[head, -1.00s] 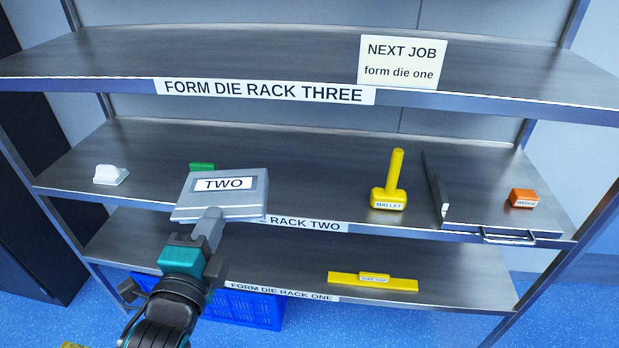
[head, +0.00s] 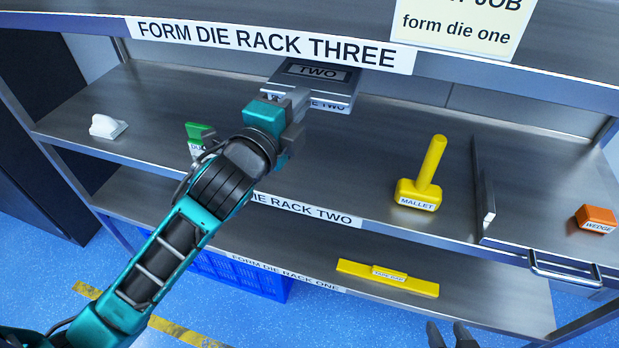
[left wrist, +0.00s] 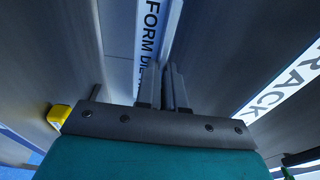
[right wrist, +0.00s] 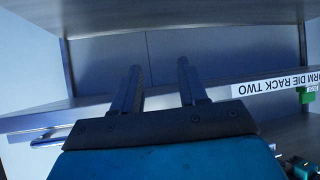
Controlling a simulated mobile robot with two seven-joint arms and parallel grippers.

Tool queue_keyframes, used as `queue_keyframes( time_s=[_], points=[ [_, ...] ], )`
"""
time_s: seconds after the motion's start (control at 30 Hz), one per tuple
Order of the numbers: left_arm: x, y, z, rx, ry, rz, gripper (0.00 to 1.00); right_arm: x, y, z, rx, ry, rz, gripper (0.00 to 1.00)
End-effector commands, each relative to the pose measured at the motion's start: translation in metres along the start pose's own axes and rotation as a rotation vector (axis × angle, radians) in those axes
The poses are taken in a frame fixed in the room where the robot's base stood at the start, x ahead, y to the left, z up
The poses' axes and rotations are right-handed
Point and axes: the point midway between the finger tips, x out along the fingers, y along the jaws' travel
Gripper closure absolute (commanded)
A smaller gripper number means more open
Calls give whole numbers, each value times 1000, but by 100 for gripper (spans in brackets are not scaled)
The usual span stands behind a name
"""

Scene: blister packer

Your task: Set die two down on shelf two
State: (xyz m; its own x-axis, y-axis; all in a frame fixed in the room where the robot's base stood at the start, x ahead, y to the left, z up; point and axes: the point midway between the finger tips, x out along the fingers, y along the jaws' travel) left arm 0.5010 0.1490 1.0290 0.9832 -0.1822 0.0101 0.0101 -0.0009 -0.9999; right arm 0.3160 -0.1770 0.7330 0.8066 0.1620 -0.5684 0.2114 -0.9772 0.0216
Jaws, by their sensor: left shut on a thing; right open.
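Die two (head: 318,72) is a grey block labelled TWO. My left gripper (head: 298,105) is shut on its near side and holds it in the space between shelf two (head: 375,150) and shelf three. I cannot tell whether its underside touches shelf two. In the left wrist view the fingers of the left gripper (left wrist: 166,75) are close together; die two is not clearly visible there. My right gripper (head: 452,335) shows only as dark fingertips at the bottom of the head view. In the right wrist view the right gripper (right wrist: 160,68) is open and empty, facing the rack.
On shelf two stand a white object (head: 107,127), a green object (head: 200,135), a yellow mallet (head: 418,195), an upright divider (head: 483,190) and an orange wedge (head: 596,219). Shelf three's edge (head: 440,66) runs above. Shelf two is bare between green object and mallet.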

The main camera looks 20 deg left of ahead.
Motion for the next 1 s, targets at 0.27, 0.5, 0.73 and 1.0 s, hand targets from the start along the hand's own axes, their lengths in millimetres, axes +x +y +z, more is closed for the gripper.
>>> queue_keyframes(
  time_s=[0.27, 0.5, 0.73, 1.0],
  points=[
    [-1, 69, -1, -3, 0, 2, 100, 13, -1, 21, 1, -5, -2, 57],
    [-1, 127, -1, -3, 1, -1, 100, 21, -10, 29, 9, -14, -20, 57],
    [-1, 150, -1, -1, 2, -4, 100, 24, -14, 17, 13, 8, -31, 57],
    [-2, 186, -1, -1, 2, -2, 100, 30, -15, 24, 14, 1, -36, 57]
  ],
)
